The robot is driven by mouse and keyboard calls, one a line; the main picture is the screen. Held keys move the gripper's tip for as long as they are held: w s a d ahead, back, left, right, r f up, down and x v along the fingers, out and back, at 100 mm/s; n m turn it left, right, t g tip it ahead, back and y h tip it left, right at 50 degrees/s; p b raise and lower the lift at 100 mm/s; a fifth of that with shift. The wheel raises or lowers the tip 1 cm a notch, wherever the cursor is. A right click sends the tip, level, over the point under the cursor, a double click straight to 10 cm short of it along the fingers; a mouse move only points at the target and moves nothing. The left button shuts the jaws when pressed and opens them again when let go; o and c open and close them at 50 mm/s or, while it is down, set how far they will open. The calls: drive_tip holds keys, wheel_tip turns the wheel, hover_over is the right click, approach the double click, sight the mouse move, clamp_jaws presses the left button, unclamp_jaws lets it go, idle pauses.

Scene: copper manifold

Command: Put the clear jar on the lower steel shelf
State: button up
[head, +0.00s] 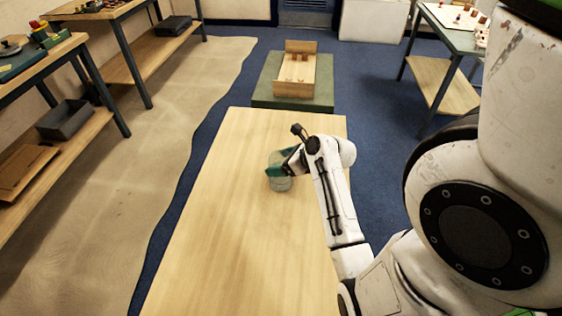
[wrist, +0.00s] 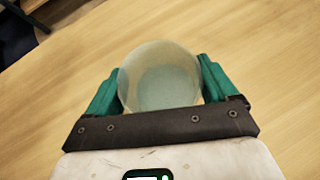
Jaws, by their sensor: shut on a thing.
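The clear jar (head: 281,184) is at the wooden table, near its far part, in the head view. In the wrist view the jar (wrist: 159,78) is seen from above as a round, see-through vessel between the two green fingers. My gripper (wrist: 159,85) is shut on the jar, with one finger on each side. In the head view my gripper (head: 279,171) shows partly, with green fingers at the jar. I cannot tell whether the jar's base touches the tabletop. No shelf that is clearly steel shows in these frames.
The wooden table (head: 232,220) is otherwise bare. Beyond it a wooden box (head: 296,70) stands on a green block (head: 268,96). Shelved benches stand at left, with a grey bin (head: 66,119) on a lower wooden shelf (head: 70,155). Another bench (head: 455,42) stands at right. Blue floor lies between.

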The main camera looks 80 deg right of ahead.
drive_tip(key=o, duration=1.7)
drive_tip(key=shift+f, duration=0.1)
